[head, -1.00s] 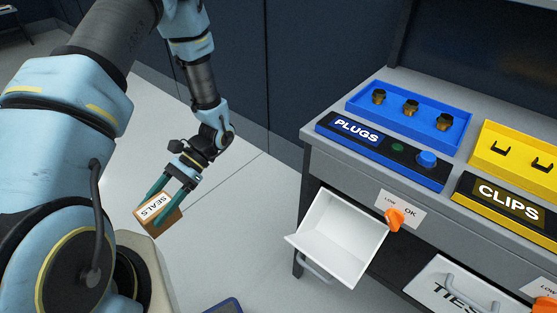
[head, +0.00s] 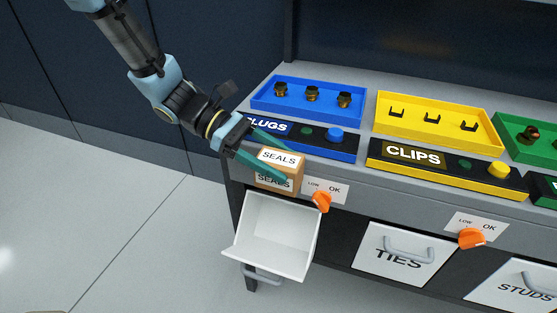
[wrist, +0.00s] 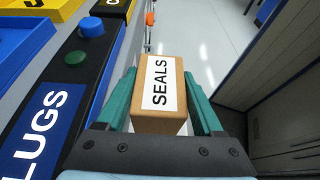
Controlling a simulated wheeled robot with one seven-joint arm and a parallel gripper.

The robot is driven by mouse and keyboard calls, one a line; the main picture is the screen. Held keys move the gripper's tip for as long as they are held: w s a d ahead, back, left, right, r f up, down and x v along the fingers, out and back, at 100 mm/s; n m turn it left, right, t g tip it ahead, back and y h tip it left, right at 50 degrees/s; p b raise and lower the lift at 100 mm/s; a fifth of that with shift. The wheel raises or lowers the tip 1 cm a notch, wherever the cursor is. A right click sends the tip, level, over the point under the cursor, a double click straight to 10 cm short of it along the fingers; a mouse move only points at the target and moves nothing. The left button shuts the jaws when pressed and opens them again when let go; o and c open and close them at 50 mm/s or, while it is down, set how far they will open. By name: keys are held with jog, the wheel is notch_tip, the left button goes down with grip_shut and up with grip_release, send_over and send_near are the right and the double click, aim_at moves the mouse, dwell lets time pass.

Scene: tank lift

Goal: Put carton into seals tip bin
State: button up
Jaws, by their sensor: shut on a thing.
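The carton (head: 279,181) is a small brown box with white SEALS labels. My gripper (head: 272,161) is shut on it, with a green finger on each side. In the wrist view the carton (wrist: 158,117) sits between the fingers, its SEALS label facing the camera. The tip bin (head: 268,236) is white, tilted out and open under the bench's left end. Its front lettering is out of sight, and its inside looks empty. The carton is above the bin's back edge, close to the bench front, outside the bin. I cannot tell whether it touches the bench.
The blue PLUGS tray (head: 310,103) and its panel with a blue button (head: 335,135) are right beside my gripper. An orange knob (head: 321,201) sits right of the carton. The TIES bin (head: 402,255) is shut. Open floor lies left of the bench.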

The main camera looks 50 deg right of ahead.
jog(key=shift+d, duration=0.25)
jog(key=shift+f+b, duration=0.15)
jog(key=shift+b, duration=0.15)
notch_tip(320, 180, down, 5)
jog(key=b, duration=0.4)
jog(key=shift+f+b, duration=0.2)
jog(key=shift+b, duration=0.1)
jog(key=o, duration=1.5)
jog(key=shift+o, duration=0.2)
jog(key=v, duration=1.1)
jog(key=shift+b, duration=0.45)
